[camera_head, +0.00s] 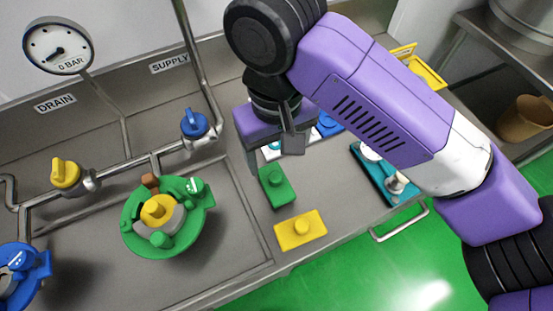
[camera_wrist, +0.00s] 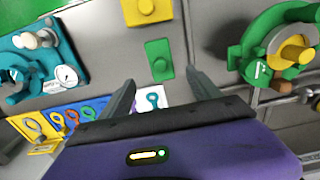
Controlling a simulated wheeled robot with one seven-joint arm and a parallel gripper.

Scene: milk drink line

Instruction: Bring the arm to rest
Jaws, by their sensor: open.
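My purple arm reaches in from the right in the head view. My gripper (camera_head: 272,155) hangs over the steel counter, just behind a green block with a round knob (camera_head: 277,187). In the wrist view the two fingers of my gripper (camera_wrist: 163,95) are spread apart with nothing held between them. The green block also shows in the wrist view (camera_wrist: 159,61), beyond the fingertips and apart from them. Part of the counter behind the gripper is hidden by the arm.
A yellow block (camera_head: 300,229) lies in front of the green one. A green round fixture (camera_head: 133,227) stands left, a teal fixture (camera_head: 372,178) right. Pipes with a blue valve (camera_head: 194,124) and yellow valve (camera_head: 66,173) run along the back. Colored tags (camera_wrist: 72,119) lie near the gripper.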

